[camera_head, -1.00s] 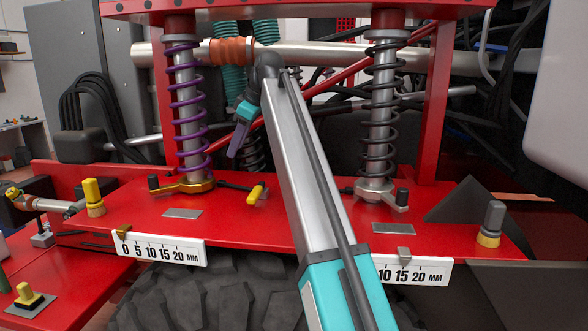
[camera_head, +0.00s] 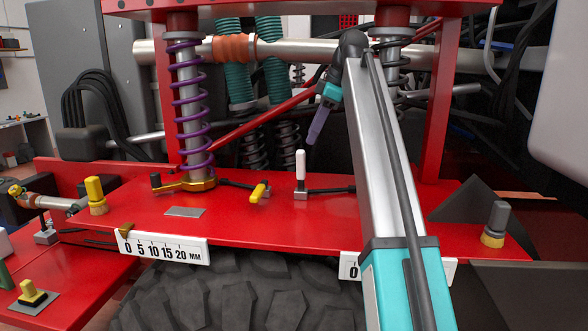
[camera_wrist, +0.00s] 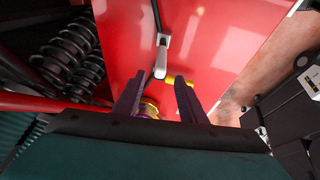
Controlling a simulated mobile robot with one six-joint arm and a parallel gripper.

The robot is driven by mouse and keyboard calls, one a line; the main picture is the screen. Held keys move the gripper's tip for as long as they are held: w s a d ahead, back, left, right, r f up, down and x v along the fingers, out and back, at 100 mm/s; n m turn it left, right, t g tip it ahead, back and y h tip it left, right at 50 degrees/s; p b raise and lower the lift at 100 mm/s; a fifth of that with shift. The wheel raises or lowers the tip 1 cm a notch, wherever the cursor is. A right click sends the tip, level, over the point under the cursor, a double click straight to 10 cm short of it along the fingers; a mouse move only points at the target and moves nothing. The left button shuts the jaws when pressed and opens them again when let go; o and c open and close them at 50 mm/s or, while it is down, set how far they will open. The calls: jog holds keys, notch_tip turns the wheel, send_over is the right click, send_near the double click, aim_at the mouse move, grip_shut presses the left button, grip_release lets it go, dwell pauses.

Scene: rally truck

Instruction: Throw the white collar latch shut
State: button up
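The white collar latch (camera_head: 300,165) stands upright from a small grey block on the red deck, with a dark rod running right from it. The collar at that rod's far end is hidden behind my arm in the head view. In the wrist view the white latch (camera_wrist: 162,54) shows just beyond the fingertips. My gripper (camera_head: 312,142) hangs tilted above and slightly right of the white latch, apart from it. In the wrist view its two purple fingers (camera_wrist: 158,82) are spread, with nothing held between them.
A yellow latch (camera_head: 259,192) lies low just left of the white one, joined by a rod to a gold collar (camera_head: 184,185) under the purple spring (camera_head: 187,100). A yellow knob (camera_head: 95,190) stands at left. A red brace and dark springs are behind.

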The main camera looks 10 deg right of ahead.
jog(key=shift+f, duration=0.15)
jog(key=p, duration=0.2)
send_near(297, 180)
jog(key=shift+w+a+f, duration=0.5)
jog(key=shift+w+f, duration=0.05)
jog(key=shift+f, duration=0.3)
jog(key=shift+w+a+f, duration=0.55)
jog(key=shift+f, duration=0.3)
jog(key=shift+w+a+f, duration=0.5)
jog(key=shift+w+f, duration=0.05)
jog(key=shift+f, duration=0.3)
jog(key=shift+c, duration=0.3)
grip_shut()
